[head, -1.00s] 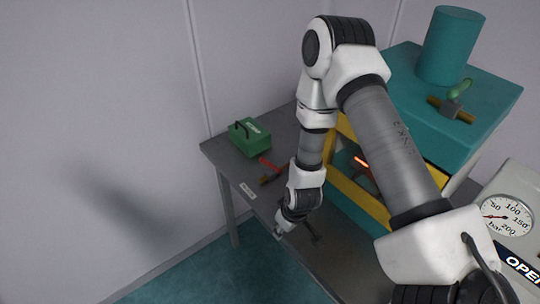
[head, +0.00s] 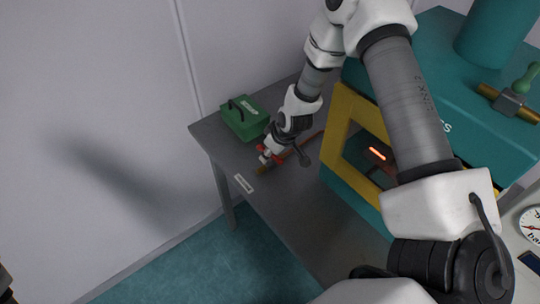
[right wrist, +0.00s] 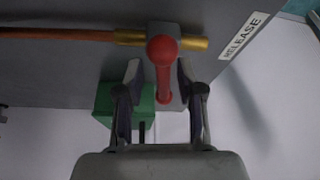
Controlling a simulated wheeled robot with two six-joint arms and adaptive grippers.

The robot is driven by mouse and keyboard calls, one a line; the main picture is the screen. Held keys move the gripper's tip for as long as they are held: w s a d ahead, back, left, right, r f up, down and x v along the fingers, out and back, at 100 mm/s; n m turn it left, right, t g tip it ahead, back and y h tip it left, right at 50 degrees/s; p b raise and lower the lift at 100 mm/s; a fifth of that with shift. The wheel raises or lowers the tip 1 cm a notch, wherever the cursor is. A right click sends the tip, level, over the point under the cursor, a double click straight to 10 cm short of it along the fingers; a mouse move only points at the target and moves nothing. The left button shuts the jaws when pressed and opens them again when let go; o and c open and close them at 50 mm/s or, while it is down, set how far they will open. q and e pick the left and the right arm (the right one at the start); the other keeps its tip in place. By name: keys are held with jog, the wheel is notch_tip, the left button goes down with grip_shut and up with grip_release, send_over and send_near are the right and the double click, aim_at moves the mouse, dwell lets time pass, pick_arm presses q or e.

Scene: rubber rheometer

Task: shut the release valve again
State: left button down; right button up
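The release valve is a red lever (right wrist: 163,75) on a grey block, with a brass and copper pipe (right wrist: 70,34) running through it. In the right wrist view the lever lies across the pipe, and a RELEASE label (right wrist: 244,36) is beside it. My right gripper (right wrist: 160,75) is open, its two fingers on either side of the lever, with a visible gap on the left. In the head view my right gripper (head: 271,153) is low at the valve, hiding most of it; red bits and the pipe (head: 262,170) show. My left gripper is not in view.
A green box (head: 240,118) with a black handle stands close behind the valve. The teal machine with a yellow frame (head: 338,125) and glowing opening stands to the right. A second valve with a green handle (head: 527,76) is on its top. The grey table's front (head: 285,205) is clear.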

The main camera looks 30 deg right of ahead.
jog(key=shift+w+f, duration=0.1)
jog(key=shift+w, duration=0.1)
jog(key=shift+s+a, duration=0.1)
jog(key=shift+s+r, duration=0.25)
jog(key=shift+r, duration=0.05)
jog(key=shift+c, duration=1.4)
jog(key=shift+s+a+r, duration=0.1)
jog(key=shift+s, duration=0.05)
grip_shut()
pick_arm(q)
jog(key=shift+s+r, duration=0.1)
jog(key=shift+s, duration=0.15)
